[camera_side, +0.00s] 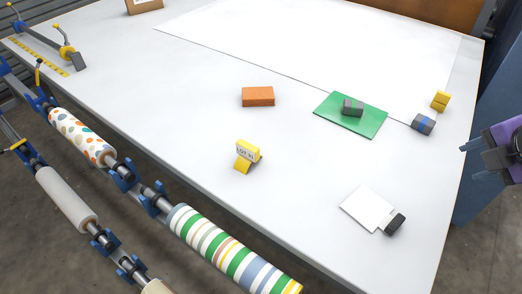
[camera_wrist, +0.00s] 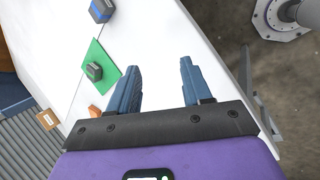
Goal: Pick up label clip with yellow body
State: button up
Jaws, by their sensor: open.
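The label clip with the yellow body (camera_side: 243,163) stands on the white table left of centre in the side view. Its white label faces the camera and reads "LOT" with further characters too small to read. I cannot see the clip in the wrist view. My gripper (camera_side: 466,165) is at the right edge of the side view, off beyond the table's right side and far from the clip. In the wrist view my gripper (camera_wrist: 160,85) has its two blue fingers wide apart with nothing between them.
An orange block (camera_side: 258,96) lies behind the clip. A green mat (camera_side: 335,123) carries a grey block (camera_side: 353,108). A blue-grey block (camera_side: 422,124), a yellow block (camera_side: 440,100) and a white card (camera_side: 366,206) with a dark clip (camera_side: 395,224) lie rightward. Patterned rollers (camera_side: 235,250) line the front edge.

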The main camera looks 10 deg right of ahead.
jog(key=w+a+r+n+t+y, duration=0.1)
jog(key=w+a+n+t, duration=0.3)
jog(key=w+a+n, duration=0.25)
jog(key=n+y, duration=1)
jog(key=n, duration=0.9)
send_near(242, 149)
jog(key=shift+g, duration=0.3)
jog(key=w, duration=0.1)
jog(key=w+a+f, duration=0.2)
jog(key=w, duration=0.1)
jog(key=shift+f, duration=0.1)
jog(key=shift+x, duration=3.3)
jog(key=shift+s+a, duration=0.1)
jog(key=shift+c, duration=0.3)
grip_shut()
